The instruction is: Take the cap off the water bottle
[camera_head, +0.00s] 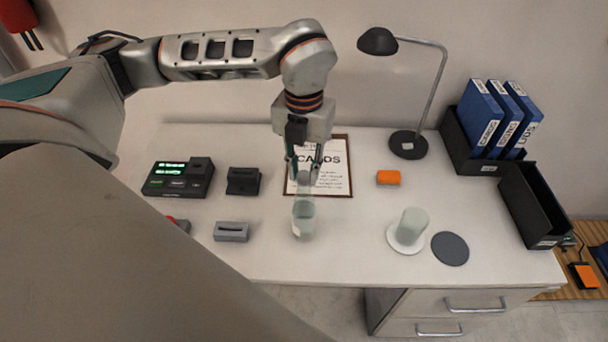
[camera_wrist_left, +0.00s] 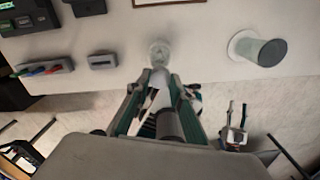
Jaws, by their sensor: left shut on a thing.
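The water bottle (camera_head: 304,220) is clear and pale, and it looks upright near the front of the white table, with a narrower top. It also shows in the left wrist view (camera_wrist_left: 160,50), just beyond the fingertips. My left gripper (camera_head: 304,176) points down from above and is shut around the bottle's narrow top end. The fingers partly hide that end, and I cannot tell the cap from the neck. My right gripper (camera_wrist_left: 236,112) shows in the left wrist view, below the table edge, with its two fingers apart and nothing between them.
A frosted cup (camera_head: 413,222) stands on a white coaster, beside a dark round disc (camera_head: 450,248). A framed card sheet (camera_head: 335,180), an orange block (camera_head: 388,177), a lamp (camera_head: 408,145), black trays (camera_head: 533,205) and small grey devices (camera_head: 232,231) are around. The table's front edge is close.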

